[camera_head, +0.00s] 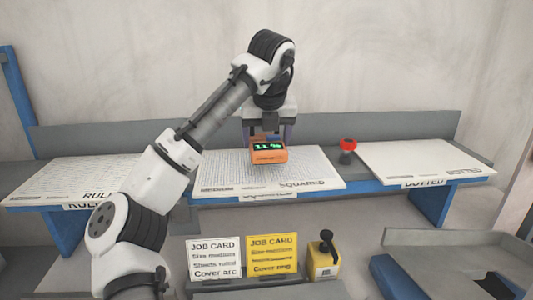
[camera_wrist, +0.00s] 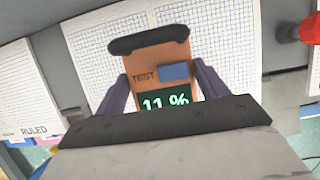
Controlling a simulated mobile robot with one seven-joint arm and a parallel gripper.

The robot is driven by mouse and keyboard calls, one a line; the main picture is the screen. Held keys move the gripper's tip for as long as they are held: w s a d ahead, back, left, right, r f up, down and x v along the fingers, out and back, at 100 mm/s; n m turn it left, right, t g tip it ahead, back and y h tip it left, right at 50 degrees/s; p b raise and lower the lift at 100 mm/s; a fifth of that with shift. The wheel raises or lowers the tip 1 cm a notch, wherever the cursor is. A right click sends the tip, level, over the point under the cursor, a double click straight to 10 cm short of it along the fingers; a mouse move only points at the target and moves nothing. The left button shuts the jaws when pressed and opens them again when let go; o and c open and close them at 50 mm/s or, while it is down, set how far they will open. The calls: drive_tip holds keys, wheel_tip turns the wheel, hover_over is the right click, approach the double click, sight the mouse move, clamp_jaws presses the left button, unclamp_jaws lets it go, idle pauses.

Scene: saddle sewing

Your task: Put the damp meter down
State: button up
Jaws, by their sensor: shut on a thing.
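The damp meter (camera_head: 268,151) is an orange block with a dark screen that reads about 11 %. My gripper (camera_head: 268,133) is shut on it and holds it over the middle paper stack, marked SQUARED (camera_head: 318,182). In the wrist view the damp meter (camera_wrist: 150,65) sits between the two fingers of my gripper (camera_wrist: 158,88), with the word TEST, a blue button and a dark bar at its far end. I cannot tell whether its underside touches the paper.
A RULED stack (camera_head: 60,180) lies at left and a DOTTED stack (camera_head: 425,160) at right. A red-topped dark object (camera_head: 348,150) stands between the squared and dotted stacks. In front are white (camera_head: 214,258) and yellow (camera_head: 271,256) job cards and a yellow block with a black knob (camera_head: 323,262).

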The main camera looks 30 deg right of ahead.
drive_tip(key=shift+f, duration=2)
drive_tip(key=o, duration=1.2)
drive_tip(key=shift+f, duration=0.15)
drive_tip(key=v, duration=1.2)
drive_tip(key=shift+b, duration=0.35)
drive_tip(key=shift+w, duration=0.1)
